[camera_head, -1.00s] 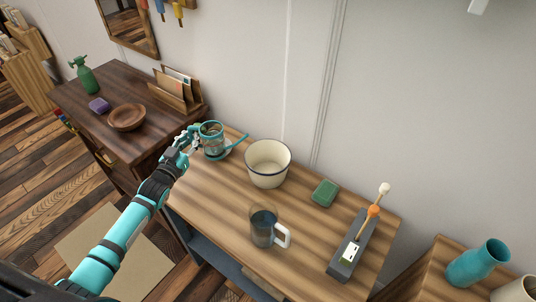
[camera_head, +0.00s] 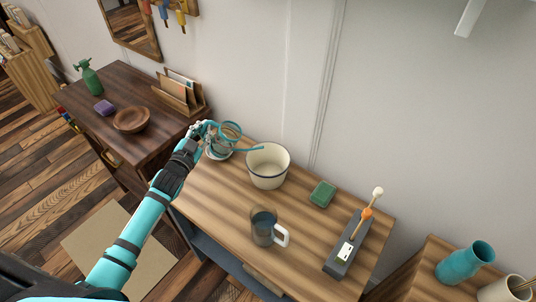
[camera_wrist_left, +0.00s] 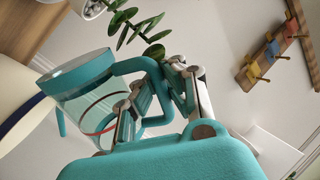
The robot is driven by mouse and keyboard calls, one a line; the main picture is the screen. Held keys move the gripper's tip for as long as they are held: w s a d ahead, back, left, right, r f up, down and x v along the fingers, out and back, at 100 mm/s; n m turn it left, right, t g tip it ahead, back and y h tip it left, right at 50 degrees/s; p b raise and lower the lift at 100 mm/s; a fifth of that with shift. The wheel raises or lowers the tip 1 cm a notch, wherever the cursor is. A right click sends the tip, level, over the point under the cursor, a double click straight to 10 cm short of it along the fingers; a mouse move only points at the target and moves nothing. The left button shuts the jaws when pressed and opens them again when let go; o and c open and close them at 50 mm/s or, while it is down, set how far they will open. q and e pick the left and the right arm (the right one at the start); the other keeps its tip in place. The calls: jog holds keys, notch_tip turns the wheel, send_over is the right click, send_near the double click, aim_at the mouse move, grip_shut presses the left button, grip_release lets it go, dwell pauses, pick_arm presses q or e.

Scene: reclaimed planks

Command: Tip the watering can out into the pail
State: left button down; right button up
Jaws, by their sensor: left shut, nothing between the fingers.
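My right gripper is not in view.
A glass jug (camera_head: 263,228) with a white handle stands in front of the pail. A green box (camera_head: 322,194) and a grey block (camera_head: 340,262) with a stick lie to the right. A dark desk (camera_head: 100,125) with a bowl (camera_head: 131,119) adjoins at left.

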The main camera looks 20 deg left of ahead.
aim_at(231, 142)
pick_arm(q)
jog(key=shift+m, duration=0.9)
jog(key=shift+w+d+r+p, duration=0.1)
jog(key=shift+d+r+p, duration=0.5)
jog(key=shift+r, duration=0.25)
jog(key=shift+w+d+r+p, duration=0.1)
jog(key=shift+d+r+p, duration=0.3)
jog(key=shift+d+r, duration=0.35)
jog(key=shift+d+r+m, duration=0.45)
jog(key=shift+d+m, duration=0.25)
jog(key=shift+w+d+r+m+p, duration=0.1)
jog(key=shift+d+r+m+p, duration=0.1)
jog(key=shift+d+m+p, duration=0.15)
dwell(0.4)
jog(key=shift+d+r+m+y+p, duration=0.35)
jog(key=shift+d+m+p, duration=0.1)
jog(key=shift+m, duration=0.1)
dwell(0.6)
